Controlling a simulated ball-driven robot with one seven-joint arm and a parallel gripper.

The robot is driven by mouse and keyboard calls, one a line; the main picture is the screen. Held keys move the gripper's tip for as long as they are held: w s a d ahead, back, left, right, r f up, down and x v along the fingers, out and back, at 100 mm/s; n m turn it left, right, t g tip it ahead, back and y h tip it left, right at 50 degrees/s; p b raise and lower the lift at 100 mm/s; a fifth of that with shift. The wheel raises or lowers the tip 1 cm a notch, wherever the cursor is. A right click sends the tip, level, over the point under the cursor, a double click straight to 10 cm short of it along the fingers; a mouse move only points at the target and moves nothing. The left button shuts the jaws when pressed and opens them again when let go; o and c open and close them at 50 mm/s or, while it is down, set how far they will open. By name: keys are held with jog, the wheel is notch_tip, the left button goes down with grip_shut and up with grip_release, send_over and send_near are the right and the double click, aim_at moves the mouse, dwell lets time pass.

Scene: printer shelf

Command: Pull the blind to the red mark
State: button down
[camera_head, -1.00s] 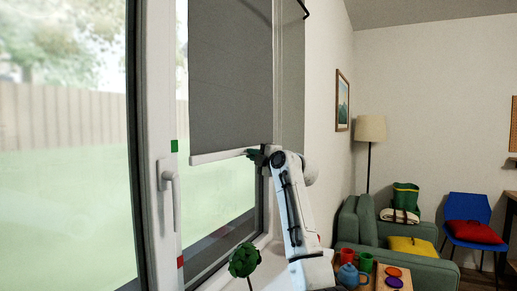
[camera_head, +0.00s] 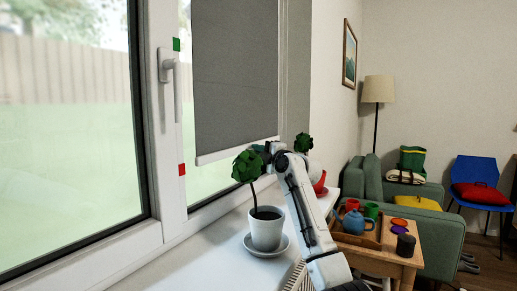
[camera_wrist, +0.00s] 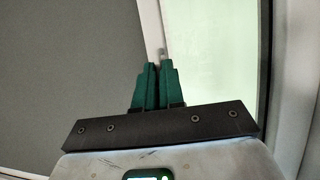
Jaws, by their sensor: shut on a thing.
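The grey blind (camera_head: 235,75) hangs in the window with a white bar (camera_head: 225,152) along its lower edge. The red mark (camera_head: 182,170) is on the white frame left of the blind. The bar's left end is close to the mark's height, seemingly level with its top or slightly above. My gripper (camera_head: 264,149) is at the bar's right part, partly hidden by plant leaves. In the wrist view its green fingers (camera_wrist: 152,85) are closed together on the white bar (camera_wrist: 152,28), between the grey blind (camera_wrist: 75,60) and the pale window.
A green mark (camera_head: 176,44) is higher on the frame, beside the window handle (camera_head: 172,75). A potted plant (camera_head: 266,228) stands on the sill just before my arm. Another plant (camera_head: 303,143) and a red object (camera_head: 320,184) are behind it. A wooden table (camera_head: 385,250) is at right.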

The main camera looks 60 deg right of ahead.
jog(key=shift+f+b, duration=0.3)
jog(key=shift+f, duration=0.5)
jog(key=c, duration=1.3)
grip_release()
jog(key=shift+o, duration=0.2)
jog(key=shift+s, duration=0.1)
jog(key=v, duration=1)
jog(key=shift+s+a, duration=0.15)
jog(key=shift+s, duration=0.2)
